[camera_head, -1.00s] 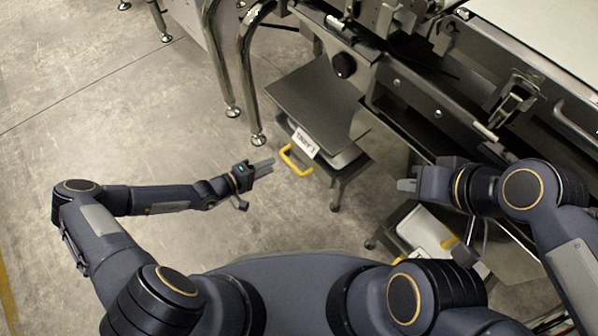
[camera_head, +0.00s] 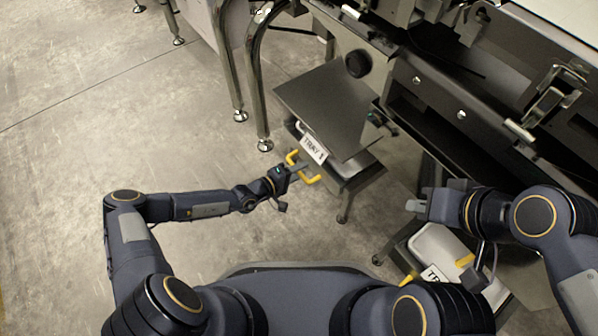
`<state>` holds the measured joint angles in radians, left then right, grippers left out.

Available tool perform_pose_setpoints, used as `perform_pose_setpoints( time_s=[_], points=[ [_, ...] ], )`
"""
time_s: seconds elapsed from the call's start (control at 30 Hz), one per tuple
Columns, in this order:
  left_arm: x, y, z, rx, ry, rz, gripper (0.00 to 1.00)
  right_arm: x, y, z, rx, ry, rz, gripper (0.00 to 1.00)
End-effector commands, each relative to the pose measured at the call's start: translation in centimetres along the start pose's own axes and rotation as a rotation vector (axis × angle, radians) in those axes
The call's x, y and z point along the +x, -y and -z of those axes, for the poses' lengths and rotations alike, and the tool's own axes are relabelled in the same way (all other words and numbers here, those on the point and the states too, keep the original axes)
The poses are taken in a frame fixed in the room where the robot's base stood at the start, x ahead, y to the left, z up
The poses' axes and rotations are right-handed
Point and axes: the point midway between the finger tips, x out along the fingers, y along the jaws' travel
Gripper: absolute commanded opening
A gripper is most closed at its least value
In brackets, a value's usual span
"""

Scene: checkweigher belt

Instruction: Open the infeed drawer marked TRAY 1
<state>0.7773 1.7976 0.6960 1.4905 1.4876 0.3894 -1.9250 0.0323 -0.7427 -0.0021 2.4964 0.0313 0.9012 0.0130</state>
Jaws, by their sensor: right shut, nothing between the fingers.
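The TRAY 1 drawer carries a white label (camera_head: 314,149) and a yellow handle (camera_head: 311,180). It sits under a dark flat plate (camera_head: 325,105) and appears pushed in. My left gripper (camera_head: 301,171) is at the handle, its fingers overlapping the handle's middle in the picture. Whether the fingers are around the handle or only over it, and how far apart they are, I cannot tell. My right gripper (camera_head: 414,207) is shut and empty, well to the right of the drawer.
A second tray unit (camera_head: 436,242) with a yellow handle (camera_head: 410,278) and a partly hidden label stands below my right forearm. Steel legs (camera_head: 262,110) rise left of the TRAY 1 unit. The belt machine (camera_head: 465,110) fills the upper right. The floor at left is clear.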

Motion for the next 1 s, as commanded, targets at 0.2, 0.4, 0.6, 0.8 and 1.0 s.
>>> perform_pose_setpoints(
  time_s=[0.2, 0.4, 0.6, 0.8, 1.0],
  points=[
    [0.0, 0.0, 0.0, 0.0, 0.0, 0.0, 0.21, 0.0, 0.0, 0.0, 0.0, 0.0, 0.0, 0.0],
    [-0.1, 0.0, 0.0, 0.0, 0.0, 0.0, 0.0, 0.0, 0.0, 0.0, 0.0, 0.0, 0.0, 0.0],
    [-0.1, 0.0, 0.0, 0.0, 0.0, 0.0, 0.0, 0.0, 0.0, 0.0, 0.0, 0.0, 0.0, 0.0],
    [-0.8, 0.0, 0.0, -0.001, 0.0, 0.001, 0.0, -0.4, 0.2, 0.2, 0.0, 0.0, 0.0, 0.0],
    [-3.6, 0.3, 0.2, -0.001, -0.003, 0.004, 0.0, -1.8, 0.8, 0.9, 0.0, 0.0, 0.0, 0.0]
  ],
)
